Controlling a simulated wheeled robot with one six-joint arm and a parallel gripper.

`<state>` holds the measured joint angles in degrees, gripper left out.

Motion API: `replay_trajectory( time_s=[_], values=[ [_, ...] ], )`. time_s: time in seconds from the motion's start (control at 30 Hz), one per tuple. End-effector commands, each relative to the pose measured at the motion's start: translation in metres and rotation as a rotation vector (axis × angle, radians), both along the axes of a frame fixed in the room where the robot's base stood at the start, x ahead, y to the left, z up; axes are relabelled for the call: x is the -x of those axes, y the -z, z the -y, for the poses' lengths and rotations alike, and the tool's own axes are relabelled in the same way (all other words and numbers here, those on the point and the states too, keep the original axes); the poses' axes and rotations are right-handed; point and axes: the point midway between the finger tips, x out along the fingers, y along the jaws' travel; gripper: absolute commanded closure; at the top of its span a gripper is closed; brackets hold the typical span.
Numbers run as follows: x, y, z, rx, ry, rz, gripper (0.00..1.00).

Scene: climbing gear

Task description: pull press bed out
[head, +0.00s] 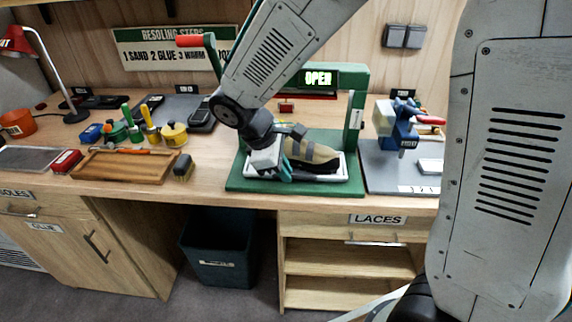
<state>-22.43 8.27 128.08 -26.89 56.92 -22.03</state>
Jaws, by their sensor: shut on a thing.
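The green press (352,85) stands on the workbench, and its lit display reads OPEN. Its red-tipped lever (190,41) shows at the upper left, partly behind my arm. The pale press bed (325,176) lies low over the green base plate (245,186), with a tan and dark climbing shoe (313,153) on it. My gripper (272,174) points down at the bed's front left and is shut on the press bed's front part. The exact grip is hidden by the gripper's own body.
A wooden tray (112,177) and a brush (183,168) lie left of the press. A blue vise-like tool (401,122) stands on a grey mat to the right. Below are a dark bin (215,262) and the LACES drawer (310,226). The bench's front edge is close to the base plate.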

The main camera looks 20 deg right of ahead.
Motion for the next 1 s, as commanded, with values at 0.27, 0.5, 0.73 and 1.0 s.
replay_trajectory(
  time_s=[0.27, 0.5, 0.73, 1.0],
  values=[
    [0.032, 0.001, -0.018, 0.011, -0.012, -0.012, 1.00],
    [0.033, 0.002, -0.020, 0.012, -0.015, -0.013, 1.00],
    [0.032, 0.002, -0.021, 0.010, -0.016, -0.011, 0.67],
    [0.030, -0.004, -0.023, 0.007, -0.016, -0.006, 0.67]
  ],
)
